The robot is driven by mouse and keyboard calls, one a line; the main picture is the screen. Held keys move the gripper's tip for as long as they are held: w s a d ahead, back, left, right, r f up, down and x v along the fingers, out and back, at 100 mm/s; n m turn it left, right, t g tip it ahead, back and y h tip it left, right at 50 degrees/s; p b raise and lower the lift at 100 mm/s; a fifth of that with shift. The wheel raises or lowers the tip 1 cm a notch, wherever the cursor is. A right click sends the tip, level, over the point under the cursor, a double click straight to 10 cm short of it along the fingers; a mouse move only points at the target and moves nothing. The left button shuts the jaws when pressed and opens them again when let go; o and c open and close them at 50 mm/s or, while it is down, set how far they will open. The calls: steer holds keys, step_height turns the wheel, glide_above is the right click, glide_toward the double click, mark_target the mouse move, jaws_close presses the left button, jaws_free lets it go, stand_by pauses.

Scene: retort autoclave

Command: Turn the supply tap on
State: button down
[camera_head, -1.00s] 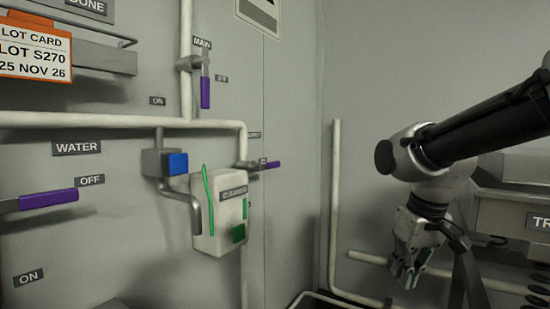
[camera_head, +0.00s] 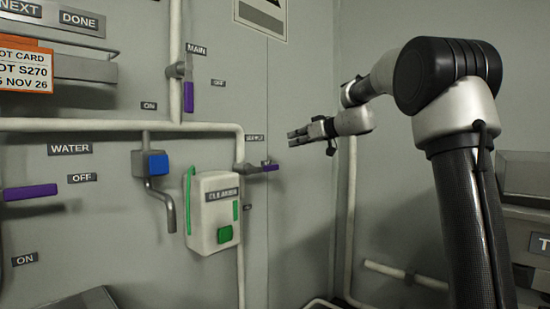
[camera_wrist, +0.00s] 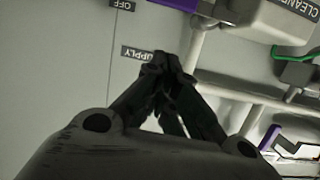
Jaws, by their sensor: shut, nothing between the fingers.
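The supply tap (camera_head: 262,168) is on a white pipe right of the cleaner box. Its purple lever lies about level, pointing right, beside a small label too small to read in the head view. A SUPPLY label (camera_head: 254,137) is above it. My gripper (camera_head: 292,137) is shut and empty, pointing left, above and right of the lever in the picture; I see no contact. In the upside-down wrist view the shut fingers (camera_wrist: 162,62) overlap the SUPPLY label (camera_wrist: 144,54). A purple lever (camera_wrist: 175,4) is cut off at the top edge near an OFF label (camera_wrist: 122,5).
The cleaner box (camera_head: 214,212) hangs below left of the tap. The main tap (camera_head: 188,97) has its lever down; the water lever (camera_head: 30,192) is level near its OFF label. A vertical pipe (camera_head: 347,220) stands behind my arm. The wall right of the lever is clear.

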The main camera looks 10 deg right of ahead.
mark_target(263, 169)
steer(key=shift+n, duration=0.3)
steer(key=w+a+f, duration=0.5)
steer(key=w+f, duration=0.1)
steer(key=w, duration=0.1)
steer(key=shift+w+a+f, duration=0.2)
steer(key=shift+w+a, duration=0.15)
steer(key=shift+f, duration=0.1)
stand_by(0.5)
steer(key=shift+w+d+f, duration=0.1)
steer(key=shift+f, duration=0.1)
